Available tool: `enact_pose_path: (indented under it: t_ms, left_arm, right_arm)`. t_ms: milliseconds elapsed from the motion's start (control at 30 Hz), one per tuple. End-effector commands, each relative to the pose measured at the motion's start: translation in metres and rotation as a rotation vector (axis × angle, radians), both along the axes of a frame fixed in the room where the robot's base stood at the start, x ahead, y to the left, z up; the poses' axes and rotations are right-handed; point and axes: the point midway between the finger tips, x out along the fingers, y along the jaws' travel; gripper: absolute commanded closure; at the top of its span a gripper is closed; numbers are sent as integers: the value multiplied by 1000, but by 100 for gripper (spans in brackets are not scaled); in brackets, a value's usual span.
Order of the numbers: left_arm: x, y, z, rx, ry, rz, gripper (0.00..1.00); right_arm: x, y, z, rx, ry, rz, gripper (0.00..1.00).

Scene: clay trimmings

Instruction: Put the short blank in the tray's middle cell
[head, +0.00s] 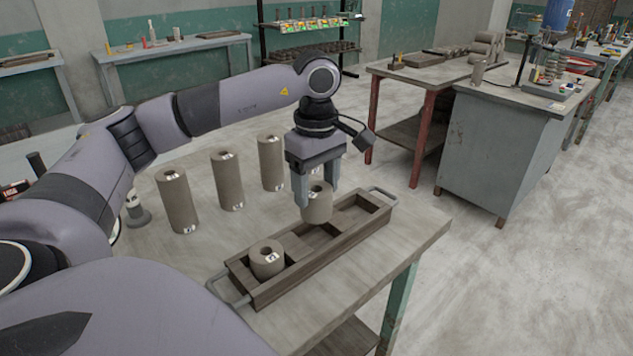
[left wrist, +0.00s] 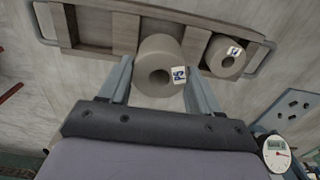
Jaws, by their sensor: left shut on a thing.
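My left gripper (head: 316,194) is shut on a short grey blank (head: 317,208), a hollow cylinder with a small white label. It holds the blank upright above the long tray (head: 325,262), at its middle part and towards its back side; the exact height is hard to tell. The middle cell (head: 310,240) shows empty, partly hidden behind the blank. Another short blank (head: 267,260) stands in the near-end cell. The far-end cell (head: 358,213) is empty. In the left wrist view the held blank (left wrist: 157,72) sits between both fingers. My right gripper is not in view.
Three tall labelled cylinders (head: 228,181) stand in a row behind the tray. The tray has a wire handle (head: 228,290) at each end. The table (head: 420,222) is bare at right. A dial gauge (left wrist: 277,153) shows in the left wrist view.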

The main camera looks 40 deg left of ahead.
Motion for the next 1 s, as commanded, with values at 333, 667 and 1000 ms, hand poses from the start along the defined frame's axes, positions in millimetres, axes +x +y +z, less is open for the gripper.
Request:
enact_pose_path:
  t_ms: [333,667,1000]
  left_arm:
    - [0,0,-27,0,-2,-1,77]
    - [0,0,-50,0,-1,-1,77]
    - [0,0,-69,-1,-2,-2,77]
  right_arm:
    - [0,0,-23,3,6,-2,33]
    - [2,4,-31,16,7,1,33]
    - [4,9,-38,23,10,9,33]
